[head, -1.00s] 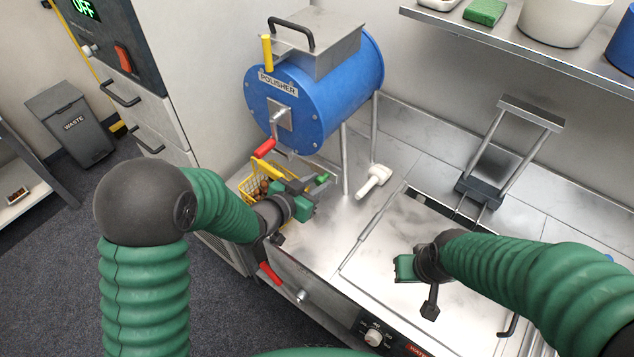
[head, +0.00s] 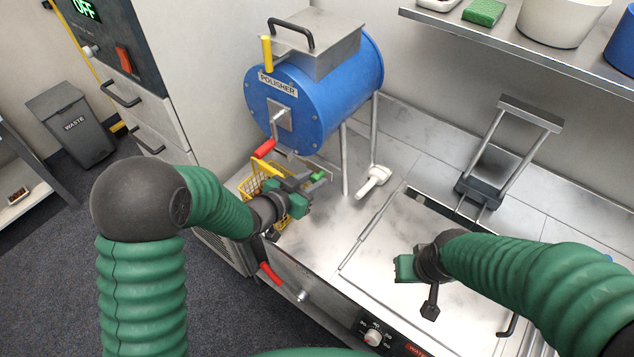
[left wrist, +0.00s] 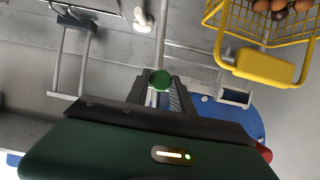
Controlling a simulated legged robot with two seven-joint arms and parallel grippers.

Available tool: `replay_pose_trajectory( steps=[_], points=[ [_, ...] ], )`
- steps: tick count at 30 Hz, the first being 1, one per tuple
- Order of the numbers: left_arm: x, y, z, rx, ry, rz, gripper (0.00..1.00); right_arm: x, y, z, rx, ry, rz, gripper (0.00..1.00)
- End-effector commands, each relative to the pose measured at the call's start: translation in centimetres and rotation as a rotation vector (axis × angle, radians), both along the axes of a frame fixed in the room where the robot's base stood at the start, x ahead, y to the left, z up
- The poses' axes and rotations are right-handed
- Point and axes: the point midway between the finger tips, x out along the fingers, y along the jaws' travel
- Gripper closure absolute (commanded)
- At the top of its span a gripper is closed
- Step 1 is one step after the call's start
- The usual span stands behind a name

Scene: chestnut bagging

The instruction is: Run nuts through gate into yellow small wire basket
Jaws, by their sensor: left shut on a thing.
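The yellow small wire basket (head: 250,186) stands on the metal counter below the front of the blue polisher drum (head: 330,95), partly hidden by my left arm. In the left wrist view the basket (left wrist: 262,66) is at the upper right, with several brown nuts (left wrist: 283,7) in it. My left gripper (head: 316,182) is beside the basket, under the drum. It is shut on a small green knob (left wrist: 160,80), which shows between its fingers in the left wrist view. The gate itself is not clear to see. My right gripper (head: 403,268) hangs over the metal plate; its fingers are hard to make out.
A white-handled tool (head: 373,181) lies on the counter right of the drum's legs. A metal frame press (head: 500,150) stands farther right. A shelf (head: 520,55) with bowls overhangs the back. A red crank handle (head: 264,149) sticks out just above my left gripper.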

Motion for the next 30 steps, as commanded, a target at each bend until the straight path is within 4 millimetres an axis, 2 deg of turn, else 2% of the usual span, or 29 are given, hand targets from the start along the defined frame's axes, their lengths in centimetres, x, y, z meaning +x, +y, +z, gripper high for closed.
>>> replay_pose_trajectory(
  steps=[3,6,16,17,21,30],
  points=[
    [1.6,2.2,0.3,-0.001,-0.003,0.006,1.00,0.0,0.0,0.5,0.000,0.000,0.000,1.00],
    [2.4,3.2,0.3,-0.001,-0.004,0.004,1.00,0.0,0.0,0.8,0.000,0.000,0.000,1.00],
    [2.7,3.8,0.2,0.000,-0.004,0.006,1.00,0.0,0.0,0.7,0.000,0.000,0.000,1.00],
    [2.7,3.8,0.2,0.000,-0.004,0.006,0.69,0.0,0.0,0.7,0.000,0.000,0.000,1.00],
    [2.7,3.8,0.2,0.000,-0.004,0.006,0.51,0.0,0.0,0.7,0.000,0.000,0.000,1.00],
    [2.5,3.7,0.2,0.001,-0.003,0.003,0.51,0.0,0.0,0.7,0.000,0.000,0.000,1.00]
  ],
)
